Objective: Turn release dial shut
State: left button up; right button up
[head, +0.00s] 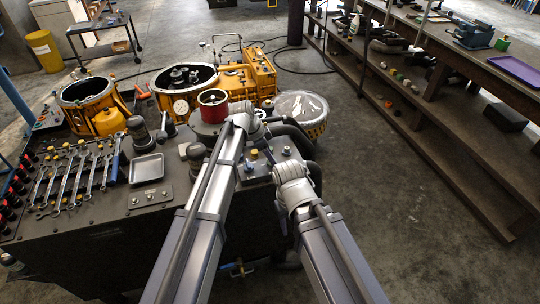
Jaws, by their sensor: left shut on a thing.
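My left arm reaches over the dark workbench (110,235), and its wrist bends down near the red-rimmed round part. My left gripper (267,153) is small in the view, low over the bench's right end. It is shut on a small part there, which I take to be the release dial; the fingers and wrist cover most of it. Which way the dial is turned cannot be read. My right arm ends just right of it, above the bench's right edge. Its wrist hides the right gripper's fingers, so their opening does not show.
Several wrenches (75,178) and a metal tray (146,168) lie on the bench's left side. Yellow housings (88,90) stand behind, with a red-rimmed drum (212,98) and a round yellow-rimmed part (300,108). Open floor lies right, before a long shelf (455,145).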

pick_arm(q)
jog(key=o, duration=1.4)
jog(key=shift+c, duration=0.2)
jog(key=w+p+v, duration=0.1)
jog(key=p+v, duration=0.6)
jog(key=shift+s+r, duration=0.45)
jog(key=shift+s, duration=0.1)
jog(key=shift+a, duration=0.1)
